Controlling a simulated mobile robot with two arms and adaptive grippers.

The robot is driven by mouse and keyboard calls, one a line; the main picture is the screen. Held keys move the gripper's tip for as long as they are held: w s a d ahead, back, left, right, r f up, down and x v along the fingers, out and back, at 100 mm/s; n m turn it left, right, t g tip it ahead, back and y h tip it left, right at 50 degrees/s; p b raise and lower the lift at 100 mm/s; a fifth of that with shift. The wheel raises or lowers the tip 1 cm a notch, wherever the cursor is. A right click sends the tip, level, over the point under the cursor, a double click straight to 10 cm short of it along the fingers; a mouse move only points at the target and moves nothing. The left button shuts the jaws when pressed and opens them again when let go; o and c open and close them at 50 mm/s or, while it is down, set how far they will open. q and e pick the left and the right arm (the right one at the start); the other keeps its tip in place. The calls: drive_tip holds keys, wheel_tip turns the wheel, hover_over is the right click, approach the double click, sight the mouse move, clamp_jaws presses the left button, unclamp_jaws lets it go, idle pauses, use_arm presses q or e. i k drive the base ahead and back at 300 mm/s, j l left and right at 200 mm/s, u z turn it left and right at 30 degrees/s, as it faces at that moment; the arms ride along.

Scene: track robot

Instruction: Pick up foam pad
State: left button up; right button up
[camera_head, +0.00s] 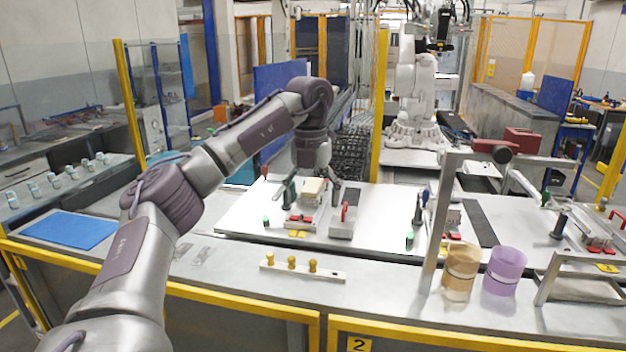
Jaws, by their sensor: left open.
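A small cream block (313,186), which looks like the foam pad, sits among the fixtures on the white work plate left of centre. My left arm reaches in from the lower left, and its gripper (312,193) points down over this block. Its two dark fingers are open, one on each side of the block, with gaps visible. I cannot tell how high the fingertips are above the plate. My right gripper is not in view.
A white strip with yellow knobs (313,265) lies at the front. An amber cup (461,268) and a purple cup (504,270) stand by a metal frame at right. A blue mat (68,230) lies at left.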

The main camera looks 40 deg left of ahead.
sight(312, 188)
drive_tip(key=i+j, duration=0.85)
drive_tip(key=j, duration=0.25)
